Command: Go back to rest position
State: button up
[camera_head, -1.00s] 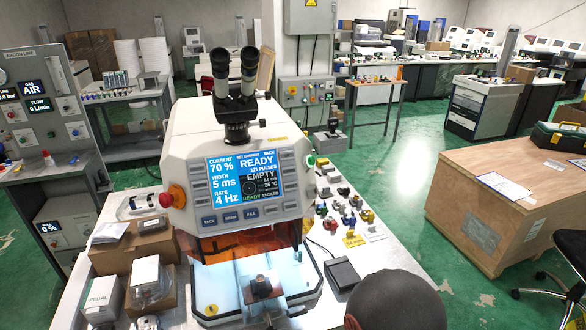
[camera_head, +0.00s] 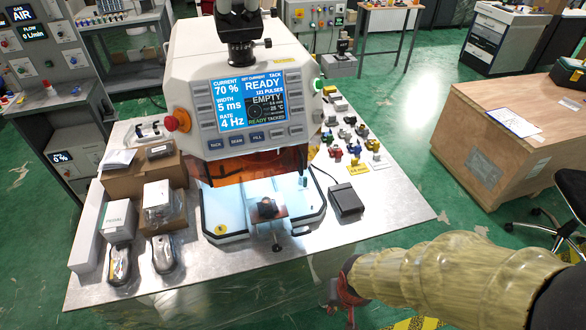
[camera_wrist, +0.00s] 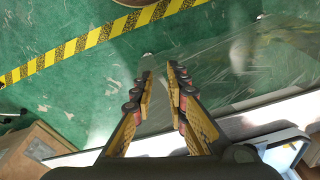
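My gripper (camera_wrist: 160,92) is open and empty in the wrist view, its two fingers apart above the green floor and beside the table edge. In the head view my gripper (camera_head: 345,288) shows partly at the front right of the table, below my arm. The welding machine (camera_head: 240,90) stands on the metal table (camera_head: 400,208), its screen reading READY and EMPTY. A small dark part on a brown block (camera_head: 267,208) sits in the machine's lit, open work bay.
Boxes (camera_head: 160,200) and two handheld devices (camera_head: 164,253) lie on the table's left. A black pedal (camera_head: 345,199) and several small coloured parts (camera_head: 356,148) lie on the right. A wooden crate (camera_head: 478,160) and chair stand right. Floor (camera_head: 405,150) between is clear.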

jog(key=d+r+t, duration=0.2)
jog(key=d+r, duration=0.1)
jog(key=r, duration=1.1)
jog(key=s+d+r+t, duration=0.1)
jog(key=d+r, duration=0.3)
jog(key=r, duration=1.1)
jog(key=shift+s+t, duration=0.15)
jog(key=shift+t, duration=0.35)
